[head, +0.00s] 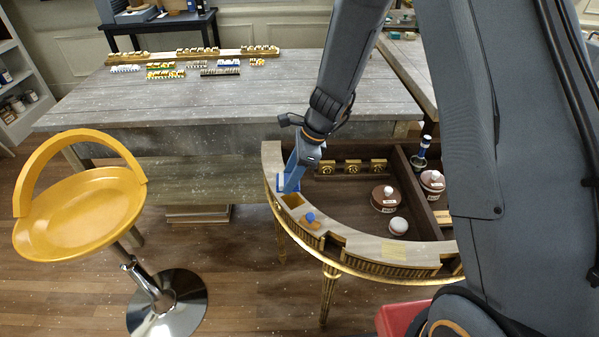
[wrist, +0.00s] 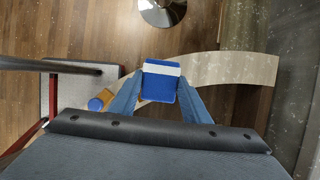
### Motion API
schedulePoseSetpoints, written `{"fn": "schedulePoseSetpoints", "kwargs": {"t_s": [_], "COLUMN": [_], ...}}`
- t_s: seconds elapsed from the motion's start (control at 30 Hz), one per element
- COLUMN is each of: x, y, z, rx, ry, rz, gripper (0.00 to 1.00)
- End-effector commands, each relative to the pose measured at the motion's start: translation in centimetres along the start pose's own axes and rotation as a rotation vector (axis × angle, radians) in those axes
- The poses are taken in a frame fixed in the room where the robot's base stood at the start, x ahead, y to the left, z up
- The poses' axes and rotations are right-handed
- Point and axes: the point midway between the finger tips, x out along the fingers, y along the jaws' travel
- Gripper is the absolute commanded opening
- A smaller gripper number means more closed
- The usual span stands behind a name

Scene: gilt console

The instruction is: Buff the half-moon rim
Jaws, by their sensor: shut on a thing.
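The half-moon rim (head: 272,155) is a pale, curved wooden band on top of the gilt console. It also shows in the wrist view (wrist: 232,68). My gripper (head: 291,182) is over the rim's left part and points down. In the wrist view its blue fingers (wrist: 158,100) are closed around a blue block with a white band (wrist: 161,82). The block shows as a blue and white edge in the head view (head: 281,183). It is at or just above the rim; contact is hidden.
A brown jar (head: 385,199), a white jar (head: 398,226) and a blue bottle (head: 422,150) stand inside the console. A yellow stool (head: 82,210) stands left. A grey workbench (head: 230,105) is behind.

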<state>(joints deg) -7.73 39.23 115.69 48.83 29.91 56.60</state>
Motion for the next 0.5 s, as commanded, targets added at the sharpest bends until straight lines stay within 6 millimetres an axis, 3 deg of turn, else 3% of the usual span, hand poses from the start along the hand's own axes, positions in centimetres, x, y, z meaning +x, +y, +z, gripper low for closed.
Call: {"fn": "schedulePoseSetpoints", "kwargs": {"t_s": [0.5], "x": [-3.1], "y": [0.0], "z": [1.2], "rx": [0.003], "ry": [-0.001], "rz": [0.0], "gripper": [0.22]}}
